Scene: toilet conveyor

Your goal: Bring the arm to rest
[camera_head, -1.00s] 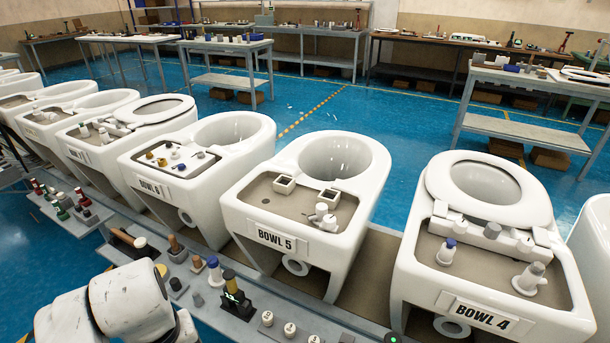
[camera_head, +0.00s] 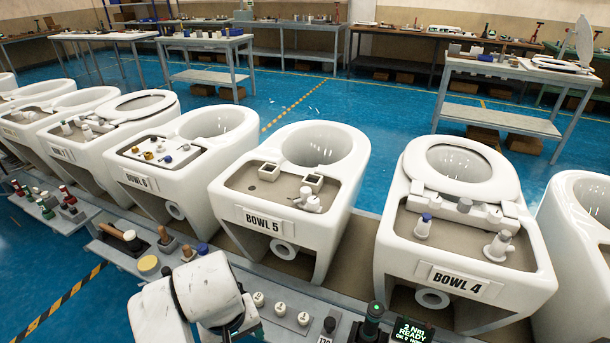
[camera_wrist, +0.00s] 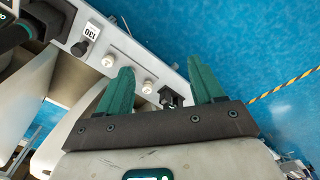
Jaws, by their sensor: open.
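My gripper (camera_wrist: 162,92) shows in the wrist view with two green fingers spread apart and nothing between them. Beyond the fingers are the grey tool rail and blue floor. In the head view my white arm is folded low at the bottom, left of centre, in front of the tool rail (camera_head: 262,287). The gripper's fingers cannot be made out in the head view. The arm stands in front of Bowl 5 (camera_head: 228,196) and left of Bowl 4 (camera_head: 400,262).
The rail holds several white knobs (camera_head: 280,308), a dark green tool (camera_head: 372,318) and a lit display reading 2 Nm READY (camera_head: 412,331). More bowls stand in a row behind it. Blue floor lies open at the lower left, with a striped line (camera_head: 62,312).

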